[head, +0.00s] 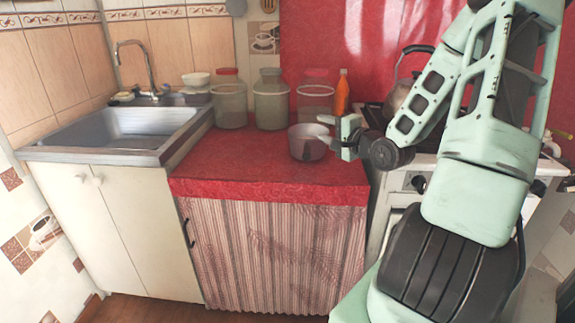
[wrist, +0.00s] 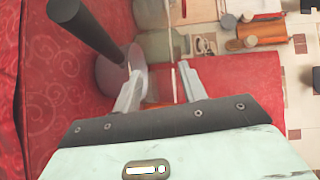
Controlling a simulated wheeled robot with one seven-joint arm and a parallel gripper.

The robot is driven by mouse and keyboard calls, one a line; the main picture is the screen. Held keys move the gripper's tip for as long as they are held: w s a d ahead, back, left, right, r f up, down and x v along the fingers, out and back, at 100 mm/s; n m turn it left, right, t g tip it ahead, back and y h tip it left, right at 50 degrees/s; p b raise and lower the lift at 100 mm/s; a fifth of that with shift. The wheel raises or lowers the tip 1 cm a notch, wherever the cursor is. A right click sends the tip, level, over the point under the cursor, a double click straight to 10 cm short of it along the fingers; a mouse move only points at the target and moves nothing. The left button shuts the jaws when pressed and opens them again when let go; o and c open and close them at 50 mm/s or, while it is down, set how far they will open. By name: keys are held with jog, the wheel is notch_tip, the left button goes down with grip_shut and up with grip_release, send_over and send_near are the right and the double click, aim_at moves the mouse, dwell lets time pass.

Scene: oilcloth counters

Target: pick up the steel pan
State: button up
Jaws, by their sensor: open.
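The steel pan (head: 308,148) stands upright on the red counter, near its right end. My gripper (head: 325,130) is open at the pan's right side, level with its rim, with its fingers pointing left in the head view. In the wrist view the grey pan (wrist: 108,78) is at left, and a dark bar, seemingly its handle, reaches to the upper left. The left finger overlaps the pan's right part, and the right finger is clear of it. I cannot tell whether the pan's wall lies between the fingers (wrist: 160,80) or whether they touch it.
Large jars (head: 271,103) and an orange bottle (head: 342,93) stand behind the pan. A stove with a kettle (head: 398,98) is at right, beyond my arm. The sink (head: 125,128) is at left. The red counter (head: 240,160) is clear left of the pan.

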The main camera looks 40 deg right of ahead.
aim_at(305, 144)
jog(key=shift+m+t+h, duration=0.4)
jog(key=shift+m+t, duration=0.1)
jog(key=shift+m, duration=0.1)
jog(key=f+b, duration=0.1)
jog(key=f, duration=0.1)
jog(key=s+f+b, duration=0.1)
jog(key=f, duration=0.2)
jog(key=f+b, duration=0.1)
jog(key=f, duration=0.2)
jog(key=shift+s+d+f, duration=0.15)
jog(key=shift+d+f, duration=0.05)
jog(key=shift+w+d+r, duration=0.1)
jog(key=shift+w+r, duration=0.1)
jog(key=shift+w, duration=0.25)
jog(key=w, duration=0.4)
jog(key=w+d, duration=0.1)
jog(key=w, duration=0.1)
jog(key=shift+w+d, duration=0.1)
jog(key=shift+w, duration=0.15)
jog(key=shift+c, duration=0.3)
grip_shut()
jog(key=shift+r, duration=0.2)
